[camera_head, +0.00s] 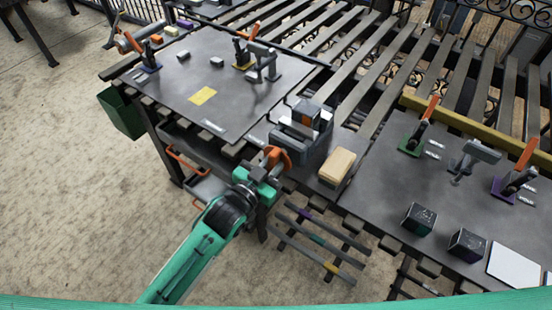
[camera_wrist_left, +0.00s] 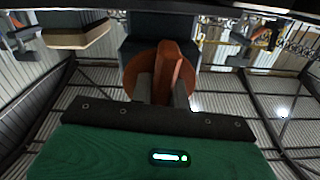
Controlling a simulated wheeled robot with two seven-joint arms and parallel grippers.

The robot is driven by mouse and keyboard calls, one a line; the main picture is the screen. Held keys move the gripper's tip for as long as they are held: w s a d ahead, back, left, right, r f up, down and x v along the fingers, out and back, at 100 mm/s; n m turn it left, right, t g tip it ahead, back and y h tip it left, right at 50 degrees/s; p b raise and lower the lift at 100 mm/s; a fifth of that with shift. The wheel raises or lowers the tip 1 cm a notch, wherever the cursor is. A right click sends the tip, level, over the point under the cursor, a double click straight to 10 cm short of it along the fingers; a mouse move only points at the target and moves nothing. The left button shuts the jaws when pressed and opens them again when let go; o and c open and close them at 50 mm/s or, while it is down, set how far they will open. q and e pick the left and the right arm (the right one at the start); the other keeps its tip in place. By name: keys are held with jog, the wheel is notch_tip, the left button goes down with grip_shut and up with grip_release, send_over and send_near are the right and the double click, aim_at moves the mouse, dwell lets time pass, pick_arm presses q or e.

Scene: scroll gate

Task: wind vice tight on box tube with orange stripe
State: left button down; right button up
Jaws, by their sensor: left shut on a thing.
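The vice (camera_head: 318,150) is a dark grey block at the front edge of the bench, with its orange handwheel (camera_head: 277,155) facing me. A grey box tube (camera_head: 307,112) with an orange-brown band stands between the vice jaws. I cannot tell whether both jaws touch it. My left gripper (camera_head: 268,170) is shut on the handwheel. In the left wrist view the orange wheel (camera_wrist_left: 137,72) and its raised bar (camera_wrist_left: 173,72) lie between the fingers, below the dark vice body (camera_wrist_left: 150,28). The right gripper is not in view.
A wooden block (camera_head: 338,166) lies right of the vice. Toggle clamps with orange handles (camera_head: 427,112) stand on the plates at both sides. Two dark cubes (camera_head: 419,219) sit at the front right. A green bin (camera_head: 122,113) hangs at the left end. A rack of bars (camera_head: 320,240) is below.

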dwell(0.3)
pick_arm(q)
jog(key=c, duration=1.4)
grip_release()
jog(key=shift+o, duration=0.2)
